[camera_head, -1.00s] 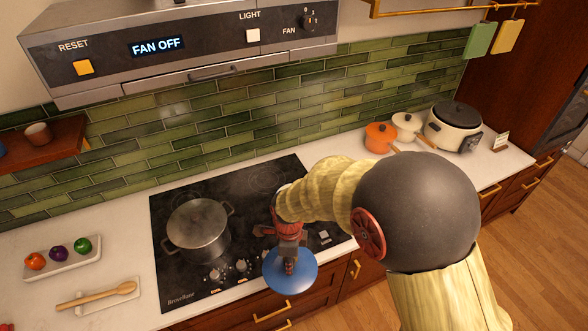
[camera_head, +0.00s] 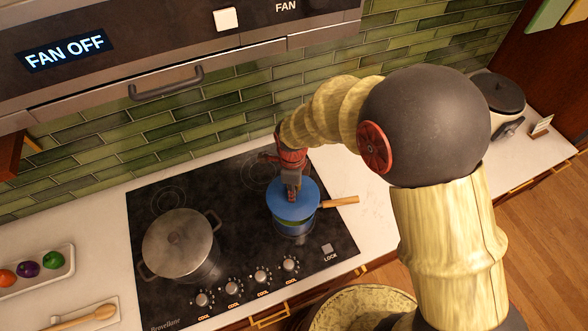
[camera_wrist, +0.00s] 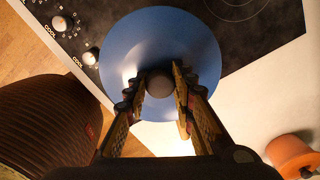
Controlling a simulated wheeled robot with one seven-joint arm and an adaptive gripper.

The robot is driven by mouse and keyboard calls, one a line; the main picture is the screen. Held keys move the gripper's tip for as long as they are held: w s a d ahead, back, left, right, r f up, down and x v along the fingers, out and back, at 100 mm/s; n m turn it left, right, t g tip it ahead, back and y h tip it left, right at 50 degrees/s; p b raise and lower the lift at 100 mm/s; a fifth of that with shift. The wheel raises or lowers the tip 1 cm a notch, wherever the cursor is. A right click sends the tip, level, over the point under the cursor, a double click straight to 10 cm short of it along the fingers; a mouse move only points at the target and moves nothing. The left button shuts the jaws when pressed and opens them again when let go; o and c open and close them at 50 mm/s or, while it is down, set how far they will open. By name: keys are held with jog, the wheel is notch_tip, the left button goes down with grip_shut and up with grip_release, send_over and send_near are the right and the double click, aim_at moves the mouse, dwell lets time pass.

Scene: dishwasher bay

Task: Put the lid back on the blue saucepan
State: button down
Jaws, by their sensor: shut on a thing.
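The blue lid (camera_head: 285,204) is a round disc with a knob (camera_wrist: 160,84). My gripper (camera_head: 292,188) is shut on that knob from above, one finger on each side in the wrist view. The lid sits over the blue saucepan (camera_head: 294,233) on the right side of the hob. The pan's wooden handle (camera_head: 342,201) points right. A thin greenish band shows between lid and pan wall; I cannot tell whether the lid touches the rim. The lid hides the pan's opening. In the wrist view the lid (camera_wrist: 135,45) hides the pan.
A steel pot (camera_head: 178,245) with its lid on stands on the left of the black hob (camera_head: 225,205). Knobs line the hob's front. The range hood (camera_head: 180,50) hangs above. A cooker (camera_head: 500,100) stands far right. An orange pot (camera_wrist: 292,155) shows in the wrist view.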

jog(key=shift+w+f, duration=0.1)
jog(key=shift+w, duration=0.1)
jog(key=shift+s+f+b, duration=0.2)
jog(key=shift+f+b, duration=0.25)
jog(key=shift+f, duration=0.05)
jog(key=shift+w+f+b, duration=0.1)
jog(key=shift+f+b, duration=0.35)
jog(key=shift+f, duration=0.35)
jog(key=shift+f+b, duration=1.1)
jog(key=shift+f, duration=0.65)
jog(key=shift+f, duration=0.15)
jog(key=c, duration=1.4)
grip_release()
jog(key=shift+o, duration=0.3)
jog(key=o, duration=0.4)
